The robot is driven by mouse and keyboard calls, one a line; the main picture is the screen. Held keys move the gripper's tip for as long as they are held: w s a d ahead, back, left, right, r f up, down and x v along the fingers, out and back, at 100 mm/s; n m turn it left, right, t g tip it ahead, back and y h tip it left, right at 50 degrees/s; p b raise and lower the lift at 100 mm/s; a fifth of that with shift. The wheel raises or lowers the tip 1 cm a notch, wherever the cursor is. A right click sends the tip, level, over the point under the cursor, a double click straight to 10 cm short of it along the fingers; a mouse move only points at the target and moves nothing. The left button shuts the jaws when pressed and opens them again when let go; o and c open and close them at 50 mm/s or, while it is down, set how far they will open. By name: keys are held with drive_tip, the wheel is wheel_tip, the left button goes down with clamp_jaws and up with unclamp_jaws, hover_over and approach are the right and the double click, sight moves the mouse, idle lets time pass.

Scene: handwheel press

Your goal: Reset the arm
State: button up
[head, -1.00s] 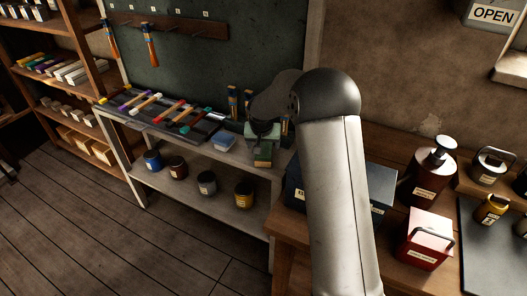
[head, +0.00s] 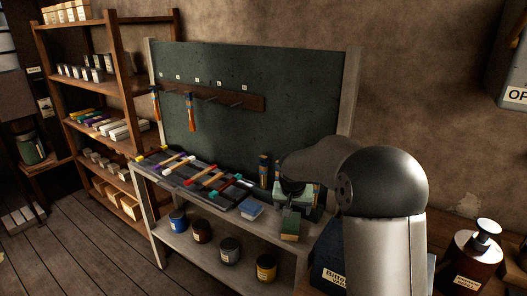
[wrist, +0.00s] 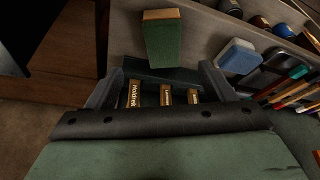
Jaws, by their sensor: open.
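My arm reaches from the lower right of the head view over the right end of the workbench (head: 205,240). Its upper links hide part of the bench and the wall behind. My gripper (head: 298,196) hangs low over the bench top, beside a green block (head: 290,226). In the wrist view my gripper (wrist: 160,84) is open, with a dark finger at each side. Several small labelled pieces (wrist: 165,96) show between the fingers; I cannot tell whether any touches them. The green block (wrist: 163,40) lies just beyond the fingers.
Tins (head: 230,250) stand on the lower shelf. A pegboard (head: 250,75) rises behind. A pump bottle (head: 472,258) stands at right.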

drive_tip(key=s+r+n+g+p, duration=0.1)
drive_tip(key=s+r+p, duration=0.2)
drive_tip(key=s, duration=0.9)
drive_tip(key=s+r+n+p, duration=0.1)
drive_tip(key=s+r+p, duration=0.2)
drive_tip(key=s+r, duration=0.4)
drive_tip(key=s+r+g+y+p, duration=0.1)
drive_tip(key=s+r+p, duration=0.2)
drive_tip(key=s, duration=1.5)
wheel_tip(320, 180, up, 2)
drive_tip(key=shift+s+d+r+n+g+p, duration=0.15)
drive_tip(key=shift+d+n+g+p, duration=0.2)
drive_tip(key=shift+d+n, duration=0.1)
